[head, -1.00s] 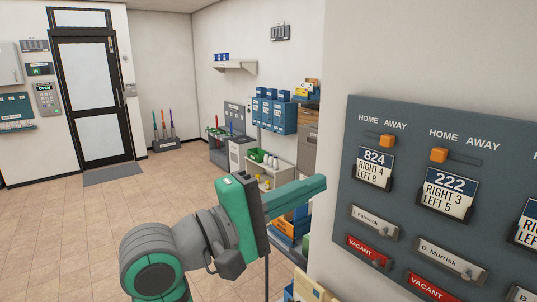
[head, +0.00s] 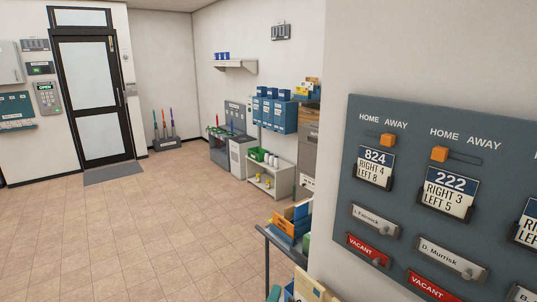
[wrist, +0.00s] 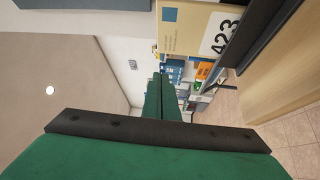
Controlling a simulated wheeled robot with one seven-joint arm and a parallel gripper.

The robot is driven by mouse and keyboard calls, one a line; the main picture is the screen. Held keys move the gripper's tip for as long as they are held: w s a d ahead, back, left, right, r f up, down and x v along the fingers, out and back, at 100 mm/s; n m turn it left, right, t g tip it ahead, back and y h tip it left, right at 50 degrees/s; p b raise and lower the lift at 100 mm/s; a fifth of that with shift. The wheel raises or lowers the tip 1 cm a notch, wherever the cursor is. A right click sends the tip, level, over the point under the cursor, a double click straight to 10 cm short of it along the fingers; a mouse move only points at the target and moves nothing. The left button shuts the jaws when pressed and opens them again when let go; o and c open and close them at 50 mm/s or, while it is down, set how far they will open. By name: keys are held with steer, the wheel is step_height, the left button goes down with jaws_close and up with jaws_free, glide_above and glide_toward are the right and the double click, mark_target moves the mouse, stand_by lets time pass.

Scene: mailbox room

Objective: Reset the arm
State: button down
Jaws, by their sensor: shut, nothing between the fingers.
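My gripper (wrist: 160,98) shows in the wrist view as two green fingers lying together, shut and empty. The wrist view is turned on its side, with the ceiling at the left and the tiled floor at the lower right.
A dark mailbox panel (head: 430,190) with orange sliders and number cards fills the right side of the head view. A cart (head: 270,240) with boxes stands left of it. A box marked 423 (wrist: 195,28) is close in the wrist view. The tiled floor (head: 130,235) is clear.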

steer(key=s+a+f+m+g+y, duration=0.2)
steer(key=s+f+m+y, duration=0.3)
steer(key=s+f, duration=1.25)
steer(key=s+d+f+m+g+y, duration=0.1)
steer(key=s+m, duration=0.7)
steer(key=s, duration=1.2)
steer(key=shift+f, duration=0.6)
